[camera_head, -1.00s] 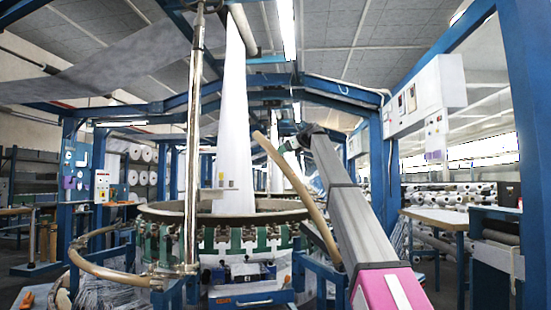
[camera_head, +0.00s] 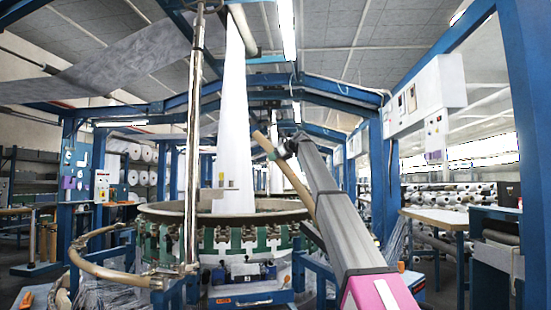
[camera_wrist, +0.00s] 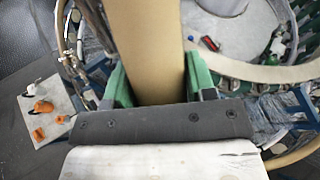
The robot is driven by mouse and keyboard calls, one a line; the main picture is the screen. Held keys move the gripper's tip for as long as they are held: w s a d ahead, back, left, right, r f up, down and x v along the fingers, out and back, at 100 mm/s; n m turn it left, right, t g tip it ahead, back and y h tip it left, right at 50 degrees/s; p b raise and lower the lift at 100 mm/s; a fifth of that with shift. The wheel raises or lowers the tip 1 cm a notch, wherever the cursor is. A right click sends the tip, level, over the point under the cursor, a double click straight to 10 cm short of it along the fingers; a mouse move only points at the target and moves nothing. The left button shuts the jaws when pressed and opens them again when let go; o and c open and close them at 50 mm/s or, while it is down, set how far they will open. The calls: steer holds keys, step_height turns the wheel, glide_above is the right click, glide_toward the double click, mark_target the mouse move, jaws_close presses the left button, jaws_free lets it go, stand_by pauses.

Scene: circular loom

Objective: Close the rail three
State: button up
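A tan, curved rail (camera_head: 285,175) stands raised and tilted at the right side of the loom. Its upper end is up and left, and its lower part passes behind my arm. My gripper (camera_head: 284,150) is at the upper part of this rail. In the wrist view, the rail (camera_wrist: 152,55) runs between the green fingers of my gripper (camera_wrist: 157,90), one on each side. No clear gap shows, but whether they clamp it cannot be told. Another tan rail (camera_head: 107,273) lies low around the loom's left front. The circular loom (camera_head: 222,242) has a green and white ring.
Blue frame posts (camera_head: 377,180) stand right of the loom, and a vertical metal pole (camera_head: 193,140) stands at its front left. A table (camera_head: 436,215) is at the right. A pale surface with orange items (camera_wrist: 42,107) lies left in the wrist view.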

steer(key=s+a+f+n+t+h, duration=0.1)
steer(key=s+a+f+n, duration=0.1)
steer(key=s+a+f, duration=0.8)
steer(key=s+a+f+n+t+h, duration=0.1)
steer(key=s+a+f+n+h, duration=0.1)
steer(key=s+a+f, duration=0.8)
steer(key=s+a+f+n+t+h, duration=0.1)
steer(key=a+f+n, duration=0.1)
steer(key=f, duration=1.6)
steer(key=s+a+f+n+t+h, duration=0.1)
steer(key=a+f, duration=0.3)
steer(key=f, duration=1.4)
steer(key=shift+s+a+f+n+t, duration=0.15)
steer(key=shift+s+f+n+t, duration=0.2)
steer(key=shift+s+n, duration=0.45)
steer(key=shift+f, duration=0.1)
steer(key=o, duration=1.3)
steer(key=shift+f, duration=0.1)
steer(key=shift+c, duration=0.2)
steer(key=shift+w+a, duration=0.1)
steer(key=shift+r, duration=0.3)
